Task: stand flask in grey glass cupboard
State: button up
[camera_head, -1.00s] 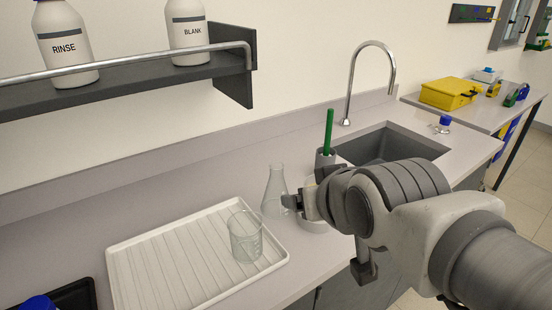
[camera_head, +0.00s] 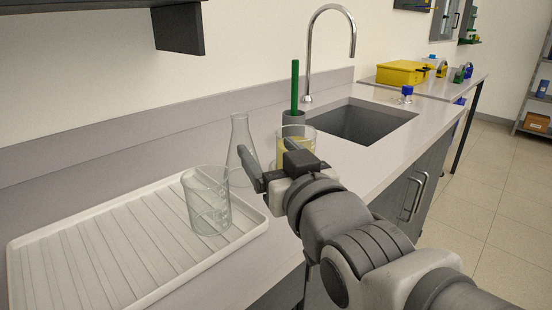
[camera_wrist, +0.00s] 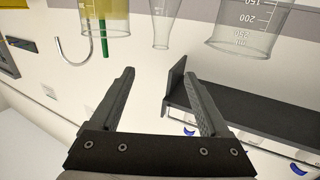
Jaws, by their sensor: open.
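The clear conical flask (camera_head: 240,148) stands upright on the counter behind the white tray, empty as far as I can see. My gripper (camera_head: 268,155) is open and empty, in front and to the right of the flask in the head view. One finger overlaps the flask's lower right edge there; I cannot tell whether they touch. In the wrist view, which is upside down, the flask's neck (camera_wrist: 162,30) is ahead of the gap between my fingers (camera_wrist: 160,77). A grey-framed glass cupboard (camera_head: 447,20) is on the far wall, partly cut off.
A clear beaker (camera_head: 207,205) stands on the white ribbed tray (camera_head: 120,285), left of my gripper. A beaker of yellow liquid (camera_head: 297,133) is close behind the gripper, near a grey pot with a green rod (camera_head: 294,85). The sink (camera_head: 360,120) and tap are to the right.

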jog(key=p, duration=1.3)
send_near(242, 122)
jog(key=x, duration=0.4)
jog(key=shift+b+x, duration=0.3)
jog(key=shift+x, duration=3.6)
jog(key=shift+f, duration=0.1)
jog(key=shift+c, duration=0.2)
grip_shut()
